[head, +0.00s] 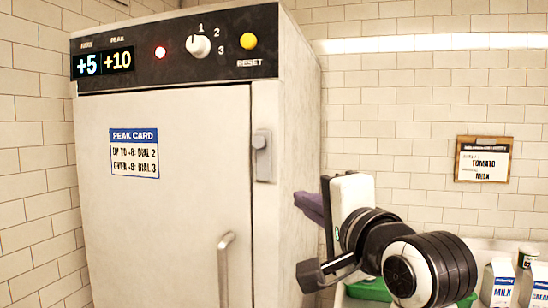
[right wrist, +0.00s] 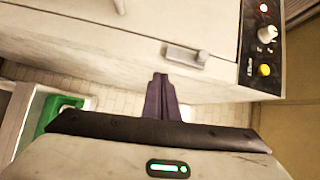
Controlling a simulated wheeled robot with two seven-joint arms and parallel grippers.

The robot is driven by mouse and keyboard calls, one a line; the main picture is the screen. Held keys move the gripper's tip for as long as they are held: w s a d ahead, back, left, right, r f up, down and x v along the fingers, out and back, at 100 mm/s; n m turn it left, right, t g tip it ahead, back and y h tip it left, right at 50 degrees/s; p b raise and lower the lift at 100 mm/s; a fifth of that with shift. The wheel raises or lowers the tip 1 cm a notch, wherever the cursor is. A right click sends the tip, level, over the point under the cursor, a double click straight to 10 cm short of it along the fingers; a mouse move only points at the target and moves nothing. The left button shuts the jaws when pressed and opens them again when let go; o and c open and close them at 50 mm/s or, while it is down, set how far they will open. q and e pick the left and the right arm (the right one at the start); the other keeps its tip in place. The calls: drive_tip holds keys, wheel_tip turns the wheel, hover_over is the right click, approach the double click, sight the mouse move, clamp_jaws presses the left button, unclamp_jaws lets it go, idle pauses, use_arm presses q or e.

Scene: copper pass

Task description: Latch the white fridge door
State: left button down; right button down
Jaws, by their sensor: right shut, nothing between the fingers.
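The white fridge (head: 185,215) stands with its door seemingly flush in the frame. A grey latch (head: 262,155) sits upright at the door's right edge, and it also shows in the right wrist view (right wrist: 187,56). A bar handle (head: 225,268) is lower on the door. My right gripper (head: 303,205) is beside the fridge's right side, lower than the latch and apart from it. Its dark purple fingers (right wrist: 161,90) are shut with nothing between them. My left gripper is not in view.
The panel above the door has lit displays (head: 103,62), a red light (head: 160,52), a dial (head: 198,45) and a yellow button (head: 248,41). A green container (head: 370,290) and cartons (head: 498,283) stand at the lower right. A notice (head: 483,160) hangs on the tiled wall.

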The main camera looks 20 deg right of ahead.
drive_tip(key=s+r+m+t, duration=0.1)
drive_tip(key=s+r+m, duration=0.1)
drive_tip(key=s+r, duration=0.2)
wheel_tip(320, 180, up, 3)
drive_tip(key=shift+d+f+m, duration=0.1)
drive_tip(key=shift+d+m, duration=0.05)
drive_tip(key=shift+m, duration=0.25)
approach(261, 156)
drive_tip(key=shift+w+d+r+p, duration=0.15)
drive_tip(key=shift+w+r+p, duration=0.3)
drive_tip(key=shift+w+r, duration=1.05)
drive_tip(key=shift+s+d+r, duration=0.1)
